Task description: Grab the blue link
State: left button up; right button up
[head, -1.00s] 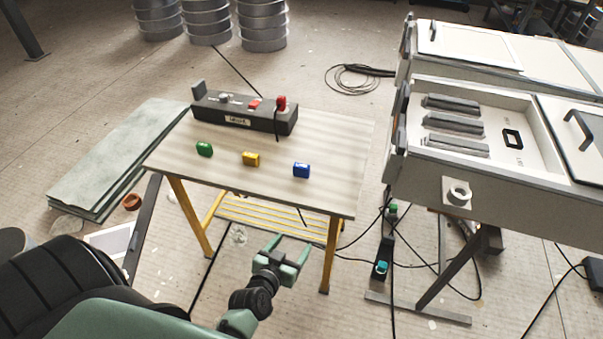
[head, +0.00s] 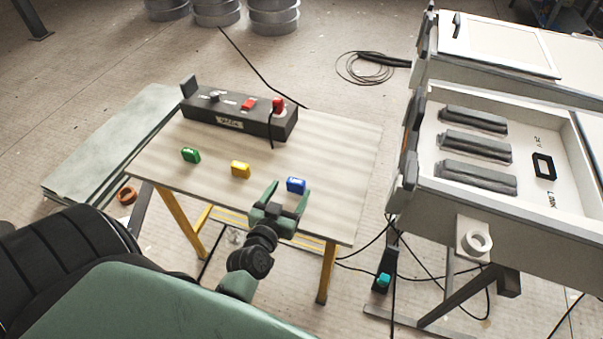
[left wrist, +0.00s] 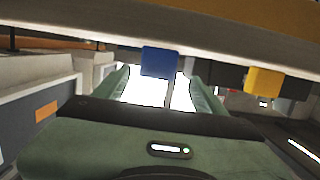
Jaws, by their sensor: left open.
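The blue link (head: 296,185) is a small block on the table near its front right edge. My left gripper (head: 289,191) is open at the table's front edge, its fingers pointing at the link. In the left wrist view, which looks inverted, the blue link (left wrist: 159,61) shows ahead, between the two green fingers (left wrist: 158,80). I cannot tell whether the fingertips reach either side of it. Nothing is gripped. My right gripper is not in view.
A yellow link (head: 240,169) and a green link (head: 191,155) stand left on the same table (head: 335,150). A dark box with red parts (head: 230,118) stands at the back. A white bench (head: 450,195) is to the right, with floor between.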

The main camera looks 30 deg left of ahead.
aim_at(294, 185)
pick_arm(q)
jog(key=shift+w, duration=0.3)
jog(key=shift+w+a, duration=0.1)
jog(key=shift+w, duration=0.25)
jog(key=shift+x, duration=0.9)
jog(key=x, duration=0.3)
jog(key=shift+w+f, duration=0.4)
jog(key=shift+w, duration=0.35)
jog(key=c, duration=1.4)
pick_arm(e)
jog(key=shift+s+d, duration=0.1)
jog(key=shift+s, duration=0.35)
